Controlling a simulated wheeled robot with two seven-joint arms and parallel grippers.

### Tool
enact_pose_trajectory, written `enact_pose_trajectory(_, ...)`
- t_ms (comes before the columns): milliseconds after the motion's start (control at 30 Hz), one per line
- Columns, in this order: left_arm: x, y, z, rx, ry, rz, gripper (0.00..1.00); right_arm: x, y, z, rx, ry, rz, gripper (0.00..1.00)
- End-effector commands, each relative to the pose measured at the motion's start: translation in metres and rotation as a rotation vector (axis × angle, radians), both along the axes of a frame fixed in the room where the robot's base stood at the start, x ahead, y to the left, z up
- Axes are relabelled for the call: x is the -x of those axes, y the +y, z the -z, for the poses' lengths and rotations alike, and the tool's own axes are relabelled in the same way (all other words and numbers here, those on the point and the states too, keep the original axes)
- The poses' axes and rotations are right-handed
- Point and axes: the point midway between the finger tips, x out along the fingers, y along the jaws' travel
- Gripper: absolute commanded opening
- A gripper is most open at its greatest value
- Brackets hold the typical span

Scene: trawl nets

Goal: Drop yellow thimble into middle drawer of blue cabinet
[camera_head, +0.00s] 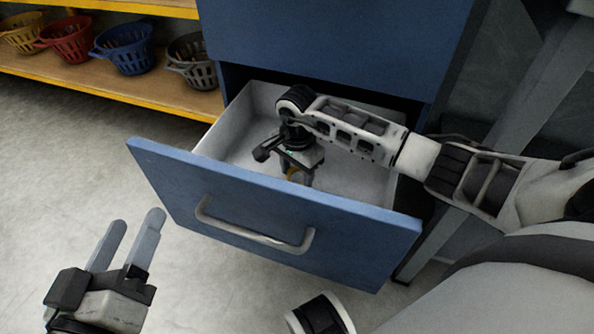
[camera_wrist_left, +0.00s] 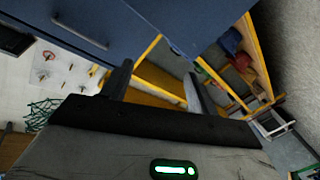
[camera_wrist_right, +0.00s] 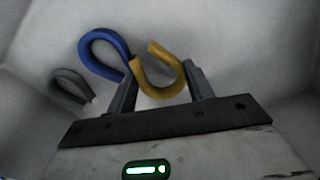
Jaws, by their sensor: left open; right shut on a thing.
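The blue cabinet (camera_head: 330,45) has one drawer (camera_head: 270,215) pulled open, with a pale interior and a bar handle. Cabinet front shows above it; what lies below is hidden. My right gripper (camera_head: 298,180) reaches down inside the drawer. It is shut on the yellow thimble (camera_wrist_right: 160,80), a curved U-shaped piece between the fingertips. In the head view only a bit of the thimble (camera_head: 293,175) shows. A blue thimble (camera_wrist_right: 88,45) and a grey thimble (camera_wrist_right: 72,88) appear left of it in the right wrist view. My left gripper (camera_head: 132,230) is open and empty, outside the drawer.
A yellow-edged shelf (camera_head: 110,90) at the upper left holds a red basket (camera_head: 68,38), a blue basket (camera_head: 125,48), a grey basket (camera_head: 192,62) and a yellow one (camera_head: 20,32). A grey metal post (camera_head: 500,130) stands right of the cabinet. The floor at left is clear.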

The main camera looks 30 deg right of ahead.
Motion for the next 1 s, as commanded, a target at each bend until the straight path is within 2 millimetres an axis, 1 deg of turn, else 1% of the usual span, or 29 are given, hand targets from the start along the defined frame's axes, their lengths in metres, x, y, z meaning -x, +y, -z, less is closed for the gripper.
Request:
enact_pose_trajectory(367, -0.006, 0.002, -0.009, -0.006, -0.075, -0.011, 0.6, 0.0, 0.0, 0.009, 0.0, -0.001, 0.001, 0.28)
enact_pose_trajectory(400, -0.006, 0.001, -0.009, -0.008, -0.076, -0.009, 0.6, 0.0, 0.0, 0.009, 0.0, 0.0, 0.001, 0.55)
enact_pose_trajectory(467, -0.005, 0.001, -0.009, -0.01, -0.076, -0.006, 0.6, 0.001, 0.0, 0.01, 0.0, 0.001, 0.001, 0.71)
enact_pose_trajectory(500, -0.005, 0.001, -0.009, -0.011, -0.076, -0.004, 0.6, 0.001, 0.0, 0.01, 0.001, 0.002, 0.001, 0.74)
enact_pose_trajectory(700, -0.005, 0.001, -0.008, -0.013, -0.075, -0.001, 0.6, 0.002, -0.001, 0.011, 0.002, 0.007, 0.001, 0.74)
enact_pose_trajectory(800, -0.004, 0.0, -0.01, -0.011, -0.071, 0.0, 0.6, 0.003, -0.001, 0.009, 0.003, 0.008, 0.001, 0.74)
enact_pose_trajectory(867, -0.004, 0.0, -0.013, -0.008, -0.06, 0.006, 0.6, 0.003, -0.001, 0.004, 0.003, 0.008, 0.001, 0.74)
enact_pose_trajectory(933, 0.003, -0.001, -0.002, 0.006, 0.034, 0.004, 0.6, 0.003, 0.0, -0.006, 0.001, 0.009, 0.0, 0.74)
enact_pose_trajectory(1000, 0.003, 0.0, 0.001, -0.047, 0.053, -0.001, 0.6, 0.001, -0.001, -0.023, 0.004, 0.004, 0.0, 0.74)
